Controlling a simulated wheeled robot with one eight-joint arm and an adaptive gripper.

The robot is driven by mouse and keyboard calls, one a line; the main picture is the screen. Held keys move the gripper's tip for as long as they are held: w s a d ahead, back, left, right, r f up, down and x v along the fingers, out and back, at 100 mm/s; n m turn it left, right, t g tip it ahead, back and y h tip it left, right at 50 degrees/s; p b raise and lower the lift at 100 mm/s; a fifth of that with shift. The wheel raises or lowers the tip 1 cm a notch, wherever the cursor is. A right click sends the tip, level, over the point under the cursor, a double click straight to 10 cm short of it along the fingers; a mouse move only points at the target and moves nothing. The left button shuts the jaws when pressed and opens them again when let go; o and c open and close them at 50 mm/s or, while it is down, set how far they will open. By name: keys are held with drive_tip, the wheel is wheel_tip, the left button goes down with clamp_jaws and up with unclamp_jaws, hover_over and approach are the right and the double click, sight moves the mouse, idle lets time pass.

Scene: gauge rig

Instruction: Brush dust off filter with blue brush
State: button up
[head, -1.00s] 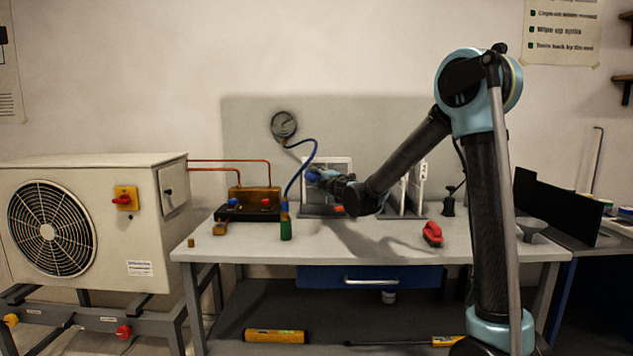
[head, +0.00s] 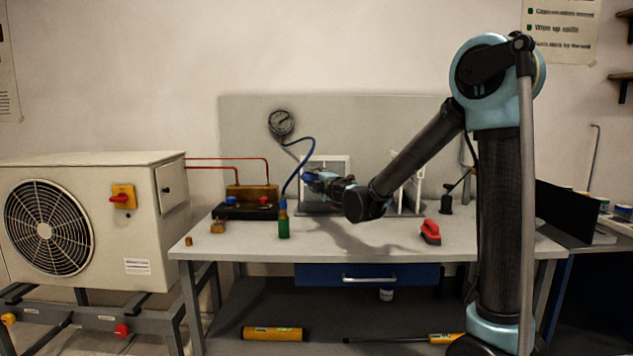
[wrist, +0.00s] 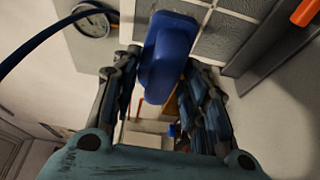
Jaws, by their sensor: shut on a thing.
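My gripper (wrist: 165,85) is shut on the blue brush (wrist: 168,50), with its fingers on both sides of the brush body in the wrist view. In the head view my gripper (head: 328,182) is at the face of the white-framed filter (head: 340,163), and the blue brush (head: 309,177) shows as a small blue patch at its left side. The filter's grey gridded panels (wrist: 225,35) lie behind and right of the brush in the wrist view. The brush's bristles are hidden, so I cannot tell whether they touch the filter. Dust is too faint to make out.
A gauge (head: 281,122) with a blue hose stands left of the filter. A red brush (head: 430,232) lies at right. The bench front middle (head: 340,245) is clear.

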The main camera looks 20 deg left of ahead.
drive_tip(key=shift+s, duration=0.25)
drive_tip(key=shift+s+d, duration=0.2)
drive_tip(key=shift+s, duration=0.45)
drive_tip(key=shift+s+d, duration=0.2)
drive_tip(key=shift+s, duration=0.45)
drive_tip(key=shift+w+a, duration=0.25)
drive_tip(key=shift+w, duration=0.9)
drive_tip(key=shift+w+a, duration=0.3)
drive_tip(key=shift+w, duration=0.9)
drive_tip(key=shift+w+a, duration=0.25)
drive_tip(key=shift+w, duration=0.9)
drive_tip(key=shift+s, duration=0.1)
drive_tip(key=s, duration=0.2)
drive_tip(key=s+d, duration=0.1)
drive_tip(key=s, duration=0.3)
drive_tip(key=shift+s+d, duration=0.25)
drive_tip(key=shift+s, duration=0.05)
drive_tip(key=w, duration=0.3)
drive_tip(key=w+a, duration=0.1)
drive_tip(key=w, duration=0.1)
drive_tip(key=w+a, duration=0.1)
drive_tip(key=w, duration=0.2)
drive_tip(key=shift+w, duration=0.3)
drive_tip(key=a, duration=0.3)
drive_tip(key=s+a, duration=0.1)
drive_tip(key=a, duration=0.3)
drive_tip(key=s+a, duration=0.1)
drive_tip(key=a, duration=0.3)
drive_tip(key=shift+s, duration=0.1)
drive_tip(key=shift+c, duration=0.3)
